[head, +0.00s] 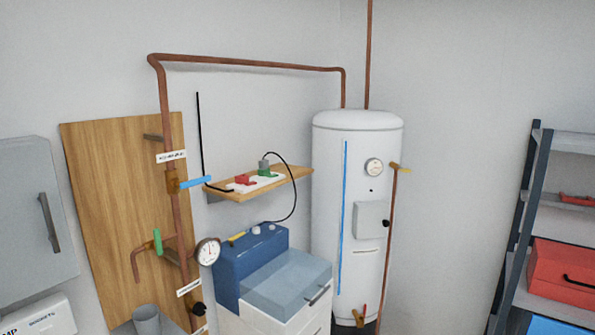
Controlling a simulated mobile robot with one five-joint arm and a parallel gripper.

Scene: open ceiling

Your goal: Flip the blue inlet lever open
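The blue inlet lever (196,182) is on a brass valve body (172,183) in the vertical copper pipe (165,110), left of centre in the head view. The lever sticks out to the right, roughly level and crosswise to the pipe. A white label (171,156) sits on the pipe just above the valve; its text is too small to read surely. My gripper is not in view.
A wooden shelf (285,181) with small items is right of the lever, with a thin black bent rod (198,130) close by. A green lever (157,241) and gauge (207,251) sit lower. A blue-and-white cabinet (240,297) stands below; a white tank (330,160) stands behind.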

